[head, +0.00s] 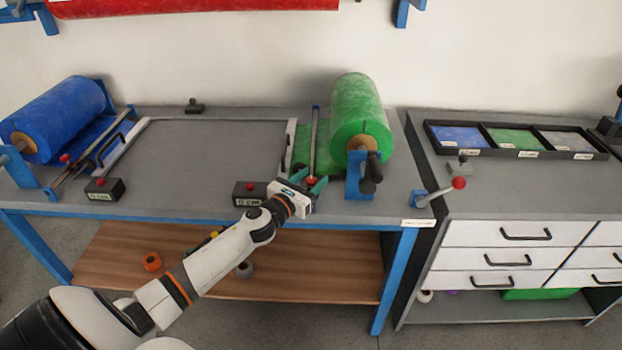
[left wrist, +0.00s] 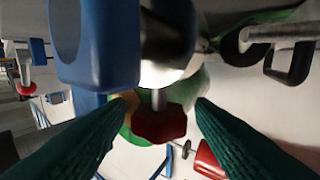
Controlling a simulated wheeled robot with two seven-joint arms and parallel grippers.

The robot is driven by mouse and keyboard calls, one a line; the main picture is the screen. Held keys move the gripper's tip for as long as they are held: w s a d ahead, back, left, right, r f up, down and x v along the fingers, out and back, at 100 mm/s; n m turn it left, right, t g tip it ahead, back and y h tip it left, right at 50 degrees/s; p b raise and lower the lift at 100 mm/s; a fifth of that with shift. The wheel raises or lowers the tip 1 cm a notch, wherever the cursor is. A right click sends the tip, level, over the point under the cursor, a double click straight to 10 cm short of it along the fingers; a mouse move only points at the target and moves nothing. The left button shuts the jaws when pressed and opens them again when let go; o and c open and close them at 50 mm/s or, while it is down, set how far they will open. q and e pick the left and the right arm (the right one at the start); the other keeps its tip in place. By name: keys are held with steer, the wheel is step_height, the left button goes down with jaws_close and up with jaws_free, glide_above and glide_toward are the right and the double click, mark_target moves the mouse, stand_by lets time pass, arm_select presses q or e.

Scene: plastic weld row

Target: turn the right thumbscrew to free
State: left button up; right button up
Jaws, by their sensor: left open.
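The right thumbscrew has a red knob (head: 311,181) at the front of the right-hand metal rail, beside the green roll (head: 357,112). My left gripper (head: 308,182) reaches it from the front, its green fingers spread around the knob. In the left wrist view the dark red lobed knob (left wrist: 160,124) sits on a short metal stem between the two open fingertips (left wrist: 162,108). A gap shows on both sides, so the fingers look apart from it. My right gripper is out of view.
A blue bracket (head: 360,178) stands just right of the knob, and a black box with a red button (head: 250,192) stands left. A blue roll (head: 58,115) is at the far left. The table's grey middle (head: 210,150) is clear. A red-balled lever (head: 459,183) juts out at right.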

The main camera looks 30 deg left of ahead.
arm_select(q)
steer(key=shift+w, duration=0.1)
steer(key=c, duration=0.9)
steer(key=shift+c, duration=0.2)
steer(key=shift+d+n+y, duration=0.1)
steer(key=shift+n+y, duration=0.2)
steer(key=shift+y, duration=0.2)
steer(key=n+y+p, duration=0.1)
steer(key=n+y, duration=0.2)
steer(key=y, duration=0.1)
steer(key=shift+g, duration=0.3)
steer(key=n+g+y, duration=0.2)
steer(key=n+y, duration=0.1)
steer(key=y, duration=0.2)
steer(key=shift+n, duration=0.3)
steer(key=n+g+y, duration=0.3)
steer(key=g+y, duration=0.1)
steer(key=shift+w+n+y, duration=0.1)
steer(key=shift+n+y, duration=0.2)
steer(key=n+g+y+b, duration=0.1)
steer(key=n+g, duration=0.1)
steer(key=g, duration=0.1)
steer(key=n+g+y+b, duration=0.1)
steer(key=n+g+y, duration=0.1)
steer(key=g, duration=0.1)
steer(key=shift+n+g, duration=0.3)
steer(key=shift+g, duration=0.1)
